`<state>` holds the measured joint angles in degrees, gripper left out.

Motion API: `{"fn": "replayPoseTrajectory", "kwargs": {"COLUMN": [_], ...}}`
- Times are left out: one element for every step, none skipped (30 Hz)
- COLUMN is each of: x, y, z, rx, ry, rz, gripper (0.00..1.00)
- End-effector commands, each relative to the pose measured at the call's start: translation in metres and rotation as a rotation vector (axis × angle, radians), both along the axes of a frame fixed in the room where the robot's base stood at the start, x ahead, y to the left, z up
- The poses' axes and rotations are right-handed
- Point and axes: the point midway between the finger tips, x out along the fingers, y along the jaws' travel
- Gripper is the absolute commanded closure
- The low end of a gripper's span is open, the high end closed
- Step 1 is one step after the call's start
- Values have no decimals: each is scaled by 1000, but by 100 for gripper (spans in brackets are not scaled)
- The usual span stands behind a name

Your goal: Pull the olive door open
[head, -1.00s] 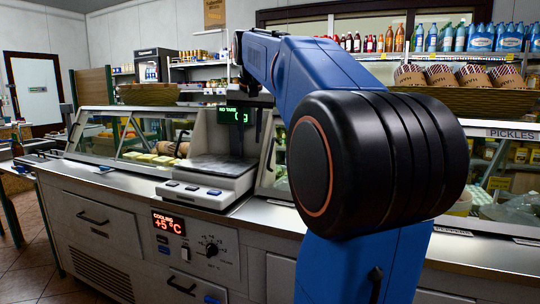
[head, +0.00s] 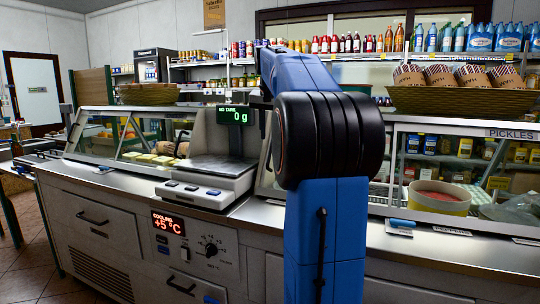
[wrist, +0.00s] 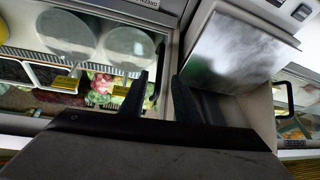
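I cannot pick out an olive door in either view. My gripper (wrist: 160,98) shows in the wrist view as two dark fingers with a gap between them, so it is open, with nothing seen in it. It hangs over the counter area between a glass display case (wrist: 85,62) on the left and the scale's metal plate (wrist: 235,55) on the right. A dark bar handle (wrist: 160,68) is close to the left finger; I cannot tell whether they touch. In the head view my arm hides part of the counter and its front, and the gripper itself is not visible.
The counter (head: 455,246) runs across the head view, with a scale (head: 208,185) and glass cases on it. Its grey front has dark handles (head: 92,218) and a cooling display (head: 168,224). A white door (head: 36,88) is at far left. Floor is free at left.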

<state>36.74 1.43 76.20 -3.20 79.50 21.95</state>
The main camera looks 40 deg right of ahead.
Motion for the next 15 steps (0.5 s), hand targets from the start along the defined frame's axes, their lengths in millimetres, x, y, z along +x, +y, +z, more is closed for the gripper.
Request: {"fn": "replayPoseTrajectory", "kwargs": {"x": [2, 4, 6, 8, 9, 11, 12, 14, 16, 17, 18, 19, 21, 22, 23], "y": [-2, -4, -6, -7, -9, -11, -12, -13, -15, -17, -18, -19, -21, -21, -23], "z": [-10, -15, -21, -26, -31, -37, -42, -47, -52, -57, -61, -66, -69, -73, -77], "rx": [1, 2, 1, 2, 2, 1, 1, 2, 1, 1, 1, 1, 1, 1, 1], "ry": [2, 2, 2, 2, 2, 2, 2, 2, 1, 1, 2, 1, 1, 1, 1], "rz": [0, 0, 0, 0, 0, 0, 0, 0, 0, 0, 0, 0, 0, 0, 0], "gripper": [71, 71, 71, 71, 71, 71, 71, 71, 71, 71, 71, 71, 71, 71, 71]}}
